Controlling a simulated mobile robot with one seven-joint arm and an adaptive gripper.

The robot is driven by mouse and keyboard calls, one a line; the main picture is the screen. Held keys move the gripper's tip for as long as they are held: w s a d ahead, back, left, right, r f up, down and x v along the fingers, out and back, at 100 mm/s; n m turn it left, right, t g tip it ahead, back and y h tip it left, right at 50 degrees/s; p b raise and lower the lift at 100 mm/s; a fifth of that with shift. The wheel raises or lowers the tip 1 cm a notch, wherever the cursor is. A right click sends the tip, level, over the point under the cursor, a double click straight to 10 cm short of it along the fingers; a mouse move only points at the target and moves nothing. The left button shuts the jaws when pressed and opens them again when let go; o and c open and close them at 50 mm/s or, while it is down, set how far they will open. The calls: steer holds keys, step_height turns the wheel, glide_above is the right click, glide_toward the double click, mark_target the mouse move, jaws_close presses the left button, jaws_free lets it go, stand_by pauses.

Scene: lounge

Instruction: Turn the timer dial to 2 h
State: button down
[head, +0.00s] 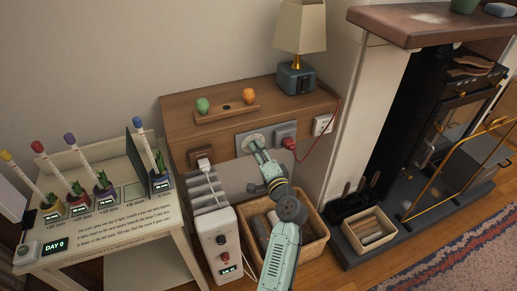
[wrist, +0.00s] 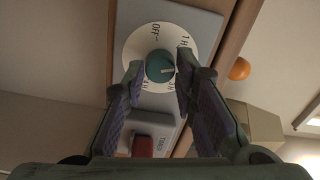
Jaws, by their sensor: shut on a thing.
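The timer dial is a round white plate (wrist: 137,42) with a teal knob (wrist: 159,68) at its centre, in the wrist view. OFF, 1 H and 4 H marks show around it; a mark at the lower right is partly covered, and the 2 H mark is not visible. The knob's pale pointer line points right, towards the right finger. My gripper (wrist: 158,80) is shut on the knob, one finger on each side. In the head view the dial plate (head: 250,139) is on the wooden cabinet's front, partly hidden by my gripper (head: 257,147).
A basket (head: 312,250) stands below.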

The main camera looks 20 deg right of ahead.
steer(key=shift+m+p, duration=1)
steer(key=shift+m, duration=0.9)
steer(key=c, duration=1.3)
jaws_free()
steer(key=s, duration=1.2)
steer(key=shift+d, duration=0.2)
